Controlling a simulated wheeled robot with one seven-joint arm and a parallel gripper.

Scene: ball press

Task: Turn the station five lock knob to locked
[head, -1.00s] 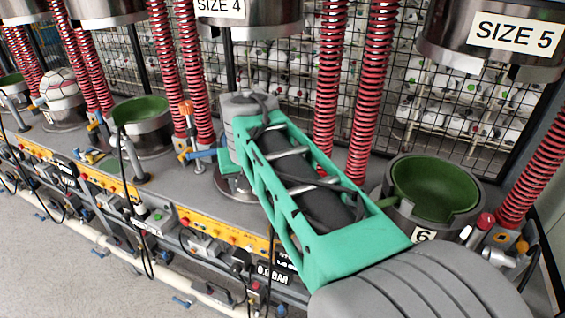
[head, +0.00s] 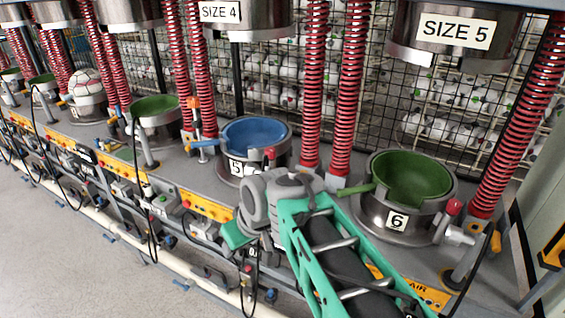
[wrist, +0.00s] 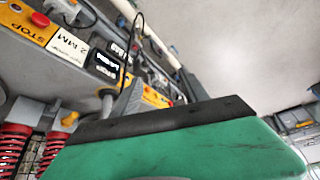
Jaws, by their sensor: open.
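Station five (head: 228,168) is the steel cup marked 5 with a blue bowl, in the middle of the head view. A small red knob (head: 270,153) shows at its front right; I cannot tell whether this is the lock knob or how it is set. My gripper (head: 238,235) is in front of and below this cup, beside the front rail. One green finger shows in the head view, and a green finger with a dark edge fills the bottom of the wrist view (wrist: 180,140). The gripper is open, with nothing seen between the jaws.
Station six (head: 400,222), with a green bowl, stands to the right. A red-knobbed post (head: 453,207) is beside it. Red springs (head: 352,90) stand behind the cups. A black cable (head: 137,165) hangs at the left. Yellow button panels (head: 205,205) line the front rail.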

